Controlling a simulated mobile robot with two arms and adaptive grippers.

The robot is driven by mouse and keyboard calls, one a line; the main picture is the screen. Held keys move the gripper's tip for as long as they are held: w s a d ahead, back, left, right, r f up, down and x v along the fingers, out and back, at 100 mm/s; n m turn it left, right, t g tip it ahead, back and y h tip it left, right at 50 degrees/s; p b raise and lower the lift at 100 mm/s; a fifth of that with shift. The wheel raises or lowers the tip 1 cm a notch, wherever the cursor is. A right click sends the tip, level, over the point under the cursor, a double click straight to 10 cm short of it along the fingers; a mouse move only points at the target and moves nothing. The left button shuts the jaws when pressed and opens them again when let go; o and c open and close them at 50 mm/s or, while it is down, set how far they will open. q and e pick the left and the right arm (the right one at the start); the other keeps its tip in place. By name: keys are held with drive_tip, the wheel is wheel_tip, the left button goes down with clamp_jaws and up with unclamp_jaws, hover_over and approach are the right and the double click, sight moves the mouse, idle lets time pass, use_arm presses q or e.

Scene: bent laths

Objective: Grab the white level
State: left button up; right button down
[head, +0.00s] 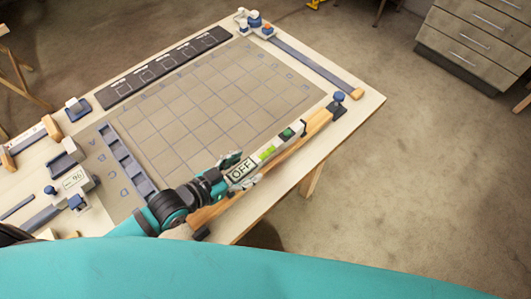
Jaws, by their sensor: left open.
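The white level (285,142) is a slim bar with a bright green vial and a dark patch near its far end. It lies along a wooden lath (316,122) near the table's front right edge. A plate marked OFF shows at its near end, between the fingers. My left gripper (246,168) is open, with one finger on each side of this near end. Whether the fingers touch it I cannot tell. My right gripper is not in view.
A gridded mat (190,125) covers the middle of the table (345,122). A dark slotted strip (165,67) lies along its back edge, and a blue-grey rack (126,160) at its left. Clamps and small tools crowd the left end. Open floor lies to the right.

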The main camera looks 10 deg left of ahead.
sight(266, 155)
use_arm(q)
drive_tip(key=shift+x, duration=1.15)
drive_tip(key=shift+c, duration=0.2)
drive_tip(key=shift+s, duration=0.1)
drive_tip(key=shift+c, duration=1.2)
clamp_jaws()
